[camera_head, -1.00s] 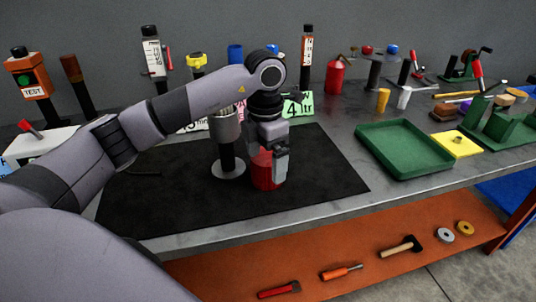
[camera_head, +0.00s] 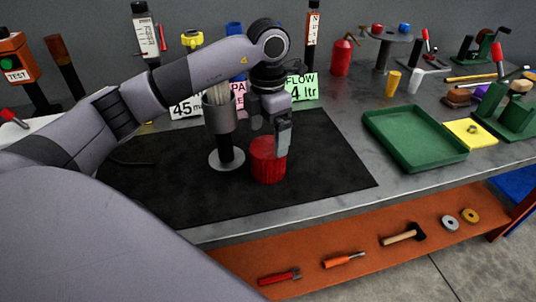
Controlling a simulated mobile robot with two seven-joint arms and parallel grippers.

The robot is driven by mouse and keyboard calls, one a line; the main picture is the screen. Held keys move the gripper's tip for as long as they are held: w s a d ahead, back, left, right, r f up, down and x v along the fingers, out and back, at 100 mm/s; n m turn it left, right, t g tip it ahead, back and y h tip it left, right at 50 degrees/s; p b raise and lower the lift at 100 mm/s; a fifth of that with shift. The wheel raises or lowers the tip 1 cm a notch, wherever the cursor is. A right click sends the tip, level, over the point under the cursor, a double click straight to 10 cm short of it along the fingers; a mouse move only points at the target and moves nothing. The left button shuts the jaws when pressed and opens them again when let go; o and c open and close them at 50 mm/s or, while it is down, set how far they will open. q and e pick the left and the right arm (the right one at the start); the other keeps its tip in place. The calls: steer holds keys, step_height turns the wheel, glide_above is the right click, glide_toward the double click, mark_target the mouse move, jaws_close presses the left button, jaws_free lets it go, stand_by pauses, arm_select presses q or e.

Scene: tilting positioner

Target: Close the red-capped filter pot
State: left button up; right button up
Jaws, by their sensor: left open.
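The red cap (camera_head: 267,160) shows in the head view on the black mat, to the right of a metal pot on a stand. I cannot tell how it sits on anything below it. My left gripper (camera_head: 281,140) points down at the red cap from above, its near finger in front of the cap's right side. The gripper is open; its far finger is mostly hidden. A metal cup on a black stem with a round base (camera_head: 227,160) stands just left of the cap. My right gripper is not in view.
The black mat (camera_head: 330,170) has free room right of the cap. A green tray (camera_head: 415,140) and a yellow pad (camera_head: 470,132) lie further right. Label cards (camera_head: 302,88) stand behind the gripper. An orange shelf (camera_head: 370,250) with tools runs below the bench edge.

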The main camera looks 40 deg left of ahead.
mark_target(268, 146)
arm_select(q)
steer(key=shift+f, duration=1)
step_height(268, 146, down, 4)
steer(key=shift+s+d+p, duration=0.1)
steer(key=shift+p, duration=0.6)
steer(key=shift+f, duration=0.6)
steer(key=c, duration=0.8)
steer(key=shift+r, duration=0.1)
